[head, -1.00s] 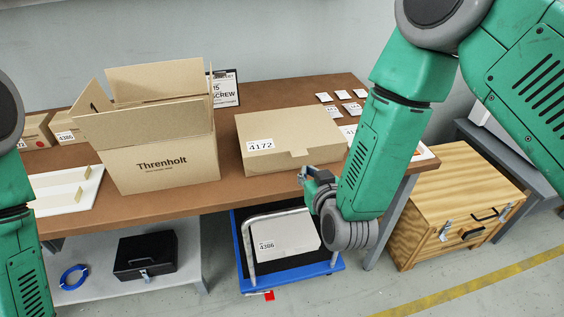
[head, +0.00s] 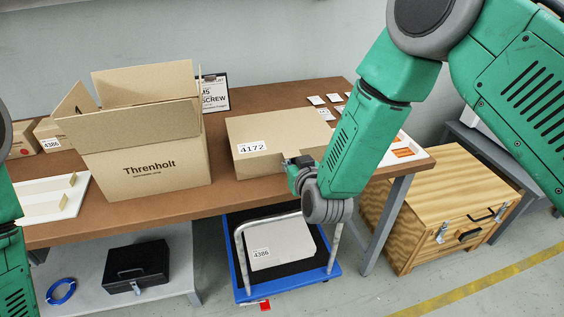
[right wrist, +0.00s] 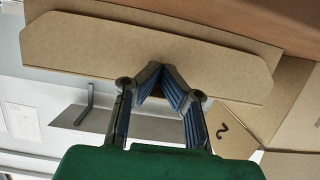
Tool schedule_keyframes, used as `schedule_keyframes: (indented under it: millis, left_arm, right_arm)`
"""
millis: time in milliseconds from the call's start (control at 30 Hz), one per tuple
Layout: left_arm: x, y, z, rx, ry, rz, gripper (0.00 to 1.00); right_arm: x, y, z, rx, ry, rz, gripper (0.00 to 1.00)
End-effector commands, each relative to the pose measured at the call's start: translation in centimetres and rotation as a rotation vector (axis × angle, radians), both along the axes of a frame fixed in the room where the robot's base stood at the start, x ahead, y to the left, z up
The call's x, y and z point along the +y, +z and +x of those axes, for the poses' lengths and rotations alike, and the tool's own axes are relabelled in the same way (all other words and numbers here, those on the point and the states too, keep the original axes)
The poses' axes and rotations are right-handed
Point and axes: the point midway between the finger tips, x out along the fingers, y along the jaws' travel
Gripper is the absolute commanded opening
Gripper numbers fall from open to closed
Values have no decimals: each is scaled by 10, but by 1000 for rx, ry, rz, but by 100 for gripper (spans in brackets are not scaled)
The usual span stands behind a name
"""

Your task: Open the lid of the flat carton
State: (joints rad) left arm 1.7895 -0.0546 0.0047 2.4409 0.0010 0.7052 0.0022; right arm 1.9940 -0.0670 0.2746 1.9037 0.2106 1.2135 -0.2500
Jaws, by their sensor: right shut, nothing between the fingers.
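The flat carton (head: 268,128) lies on the brown table with its lid down and a label reading 4172 on it. My right gripper (head: 297,162) is at the carton's front edge, right of the label, and hides part of that edge. In the right wrist view its fingers (right wrist: 158,70) meet at their tips, with nothing held. The tips overlap a broad cardboard panel (right wrist: 110,45) with cut corners; I cannot tell whether they touch it. My left gripper is out of view; only my left arm shows at the left edge.
A tall open carton marked Threnholt (head: 150,170) stands left of the flat carton. White cards (head: 316,100) lie behind it. A blue cart (head: 240,285) with a box stands below the front edge. A wooden crate (head: 430,210) stands at the right.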

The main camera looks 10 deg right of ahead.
Motion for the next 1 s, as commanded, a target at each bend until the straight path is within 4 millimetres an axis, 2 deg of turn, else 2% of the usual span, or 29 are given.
schedule_keyframes:
  millis: [233,633,1000]
  left_arm:
    - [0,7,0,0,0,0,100]
    - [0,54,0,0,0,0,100]
    - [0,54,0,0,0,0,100]
  right_arm:
    - [0,7,0,5,0,0,0]
    - [0,49,1,62,0,-2,0]
    - [0,49,1,71,0,-2,0]
